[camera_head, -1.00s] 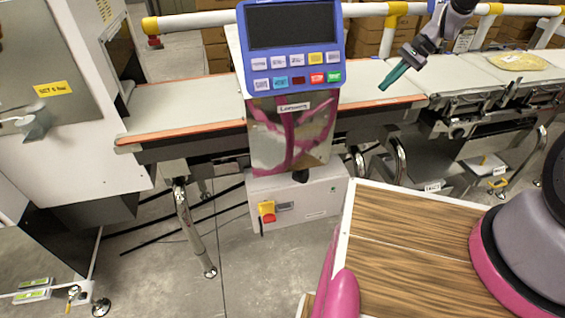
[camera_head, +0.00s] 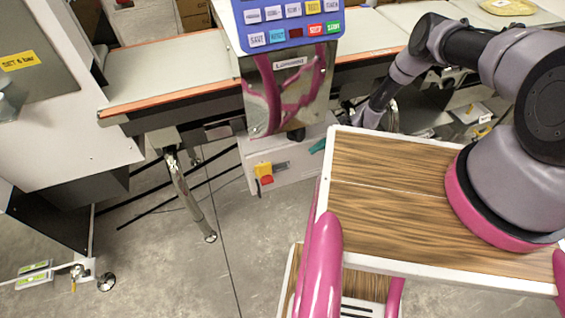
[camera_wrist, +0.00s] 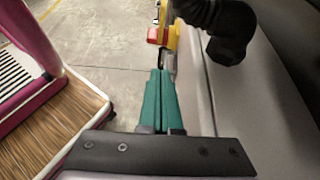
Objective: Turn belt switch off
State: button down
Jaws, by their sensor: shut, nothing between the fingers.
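The belt switch, a red knob on a yellow plate (camera_head: 264,172), sits on the front of the grey control box (camera_head: 292,172) under the display. In the wrist view its yellow and red parts (camera_wrist: 158,36) show just beyond my fingertips, at the top middle. My gripper (camera_head: 317,146) has teal fingers, mostly hidden behind the wooden top in the head view. In the wrist view my gripper (camera_wrist: 159,76) is shut and empty. It lies alongside the box front, right of the switch in the head view, apart from it.
A black fitting (camera_wrist: 228,32) stands out close to the right of my fingers, above the box. The blue display panel (camera_head: 290,22) and belt (camera_head: 175,75) are above. My wooden top is close by. The floor (camera_head: 170,260) before the box is clear.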

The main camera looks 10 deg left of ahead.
send_near(265, 173)
jog(key=shift+s+a+f, duration=0.1)
jog(key=shift+a+f, duration=0.15)
jog(key=shift+f, duration=0.5)
jog(key=shift+s+a+f, duration=0.1)
jog(key=shift+a+f, duration=0.1)
jog(key=shift+f, duration=0.5)
jog(key=shift+s+a+r+t+h, duration=0.15)
jog(key=shift+a+r+h, duration=0.1)
jog(key=shift+a+r, duration=0.15)
jog(key=shift+s+a+r+t+h, duration=0.15)
jog(key=shift+s+a+r+h, duration=0.1)
jog(key=shift+r, duration=0.2)
